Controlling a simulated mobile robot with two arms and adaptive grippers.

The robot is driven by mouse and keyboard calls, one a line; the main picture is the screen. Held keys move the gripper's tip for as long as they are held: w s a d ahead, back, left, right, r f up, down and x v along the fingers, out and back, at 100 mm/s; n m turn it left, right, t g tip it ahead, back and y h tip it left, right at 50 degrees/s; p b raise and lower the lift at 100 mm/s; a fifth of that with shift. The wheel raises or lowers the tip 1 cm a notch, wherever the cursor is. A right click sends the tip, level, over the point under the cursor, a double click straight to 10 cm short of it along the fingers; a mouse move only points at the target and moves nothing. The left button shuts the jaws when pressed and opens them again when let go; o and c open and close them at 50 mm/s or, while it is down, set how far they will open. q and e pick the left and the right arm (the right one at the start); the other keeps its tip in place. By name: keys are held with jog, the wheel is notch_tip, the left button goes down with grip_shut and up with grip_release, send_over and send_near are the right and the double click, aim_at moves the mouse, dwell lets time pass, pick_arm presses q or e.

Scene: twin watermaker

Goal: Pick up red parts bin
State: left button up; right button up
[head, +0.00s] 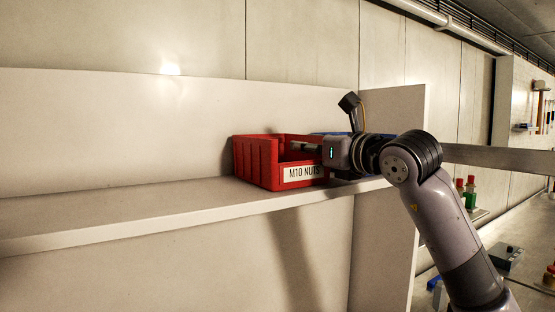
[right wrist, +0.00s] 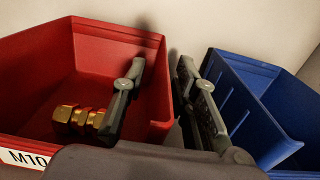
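The red parts bin (head: 258,163) sits on the white shelf, with a label reading "M10 NUTS" on its front. My right gripper (head: 314,148) is at the bin's right side. In the right wrist view the gripper (right wrist: 157,72) has one finger inside the bin and the other outside, straddling its right wall. The fingers are apart, with a gap visible between the outer finger and the wall. My left gripper is not in view.
A blue bin (right wrist: 255,105) stands close on the right of the red bin, near the outer finger; the head view mostly hides it. The white shelf (head: 120,208) is bare to the left. An upright panel (head: 398,115) closes its right end.

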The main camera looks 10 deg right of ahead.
jog(key=shift+w+a, duration=0.1)
jog(key=shift+w, duration=0.1)
jog(key=shift+s, duration=0.15)
jog(key=shift+c, duration=0.6)
grip_shut()
